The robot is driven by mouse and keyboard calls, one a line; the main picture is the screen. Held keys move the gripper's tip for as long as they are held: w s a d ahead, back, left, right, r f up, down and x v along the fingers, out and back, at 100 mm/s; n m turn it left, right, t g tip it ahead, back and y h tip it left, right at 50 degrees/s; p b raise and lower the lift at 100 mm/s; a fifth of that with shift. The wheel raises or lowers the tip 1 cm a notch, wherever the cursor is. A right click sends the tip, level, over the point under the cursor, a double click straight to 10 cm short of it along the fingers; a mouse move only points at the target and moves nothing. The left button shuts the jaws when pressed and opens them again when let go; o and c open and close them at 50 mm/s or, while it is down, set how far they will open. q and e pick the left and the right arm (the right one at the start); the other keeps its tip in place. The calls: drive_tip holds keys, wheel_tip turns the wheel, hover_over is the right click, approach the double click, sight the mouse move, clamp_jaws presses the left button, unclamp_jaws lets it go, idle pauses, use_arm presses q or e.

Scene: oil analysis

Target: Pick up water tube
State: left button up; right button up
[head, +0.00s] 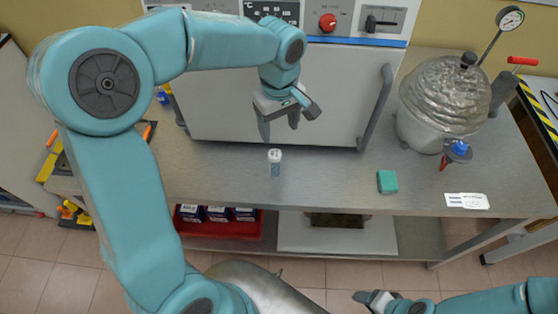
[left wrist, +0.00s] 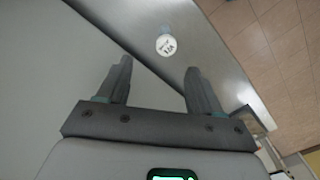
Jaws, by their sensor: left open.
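The water tube (head: 275,163) is a small clear tube with a white cap and bluish content. It stands upright on the grey metal table (head: 330,190), in front of the white oven. In the left wrist view its round white cap (left wrist: 166,44) with dark marking shows beyond the fingertips. My left gripper (head: 280,125) is open and empty, above and behind the tube, apart from it. Its two fingers (left wrist: 158,72) are spread in the left wrist view. My right gripper (head: 365,298) is low at the bottom of the head view, away from the table top; its jaws are unclear.
The white oven (head: 225,115) with grey handles stands close behind my left gripper. A green block (head: 387,181), a white label (head: 466,201), a blue-topped item (head: 458,150) and a silver pressure vessel (head: 445,100) are to the right. A red bin (head: 222,228) is on the lower shelf.

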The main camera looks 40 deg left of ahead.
sight(275, 153)
use_arm(q)
drive_tip(key=f, duration=0.7)
drive_tip(key=shift+s+a+f, duration=0.1)
drive_tip(key=shift+s, duration=0.15)
drive_tip(key=shift+s+a+f+p, duration=0.1)
drive_tip(key=shift+s+f+p, duration=0.05)
drive_tip(key=shift+f+p, duration=0.2)
drive_tip(key=f, duration=0.3)
drive_tip(key=shift+s+a+f+p, duration=0.15)
drive_tip(key=shift+a+f+p, duration=0.05)
drive_tip(key=shift+f+p, duration=0.2)
drive_tip(key=shift+f, duration=0.45)
drive_tip(key=shift+r, duration=0.1)
drive_tip(key=shift+c, duration=0.6)
drive_tip(key=c, duration=1)
use_arm(e)
drive_tip(key=shift+s+a+r, duration=0.1)
drive_tip(key=shift+s+r, duration=0.25)
drive_tip(key=shift+r, duration=0.45)
